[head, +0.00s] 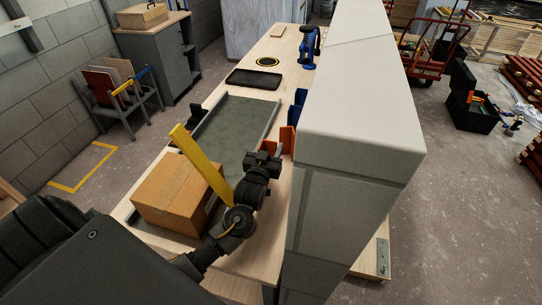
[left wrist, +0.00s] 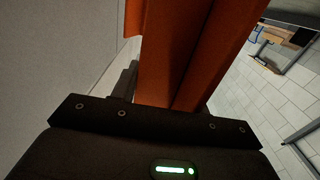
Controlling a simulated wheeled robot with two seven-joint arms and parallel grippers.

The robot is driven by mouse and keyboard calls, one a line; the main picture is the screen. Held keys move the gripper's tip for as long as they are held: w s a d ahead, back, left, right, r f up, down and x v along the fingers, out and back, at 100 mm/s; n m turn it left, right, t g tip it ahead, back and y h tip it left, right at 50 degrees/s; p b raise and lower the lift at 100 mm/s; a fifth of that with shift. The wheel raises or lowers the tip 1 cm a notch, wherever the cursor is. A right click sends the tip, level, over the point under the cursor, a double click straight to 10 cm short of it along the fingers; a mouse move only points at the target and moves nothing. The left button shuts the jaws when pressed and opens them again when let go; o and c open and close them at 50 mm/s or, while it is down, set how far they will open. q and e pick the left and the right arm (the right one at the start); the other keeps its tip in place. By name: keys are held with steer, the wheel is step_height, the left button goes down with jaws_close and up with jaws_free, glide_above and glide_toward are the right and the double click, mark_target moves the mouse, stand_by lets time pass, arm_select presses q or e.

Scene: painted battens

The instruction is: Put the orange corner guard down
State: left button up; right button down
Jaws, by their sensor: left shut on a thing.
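The orange corner guard (left wrist: 190,50) fills the upper middle of the left wrist view, rising from between my fingers with its fold line running lengthwise. In the head view, an orange piece (head: 287,138) shows just beyond my left gripper (head: 264,158), beside the pale wall block. My left gripper is shut on the guard, over the right side of the workbench (head: 262,210). The guard's lower end and most of the fingers are hidden. My right gripper is not in view.
A cardboard box (head: 172,195) and a slanting yellow batten (head: 200,163) are left of the gripper. Blue pieces (head: 296,110) stand by the tall pale block (head: 360,120). A black tray (head: 253,79) lies farther back.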

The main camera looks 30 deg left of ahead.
arm_select(q)
step_height(320, 180, down, 4)
steer(key=shift+s+r+p, duration=0.1)
steer(key=shift+p, duration=0.25)
steer(key=shift+f, duration=0.2)
steer(key=shift+f, duration=0.15)
steer(key=o, duration=1)
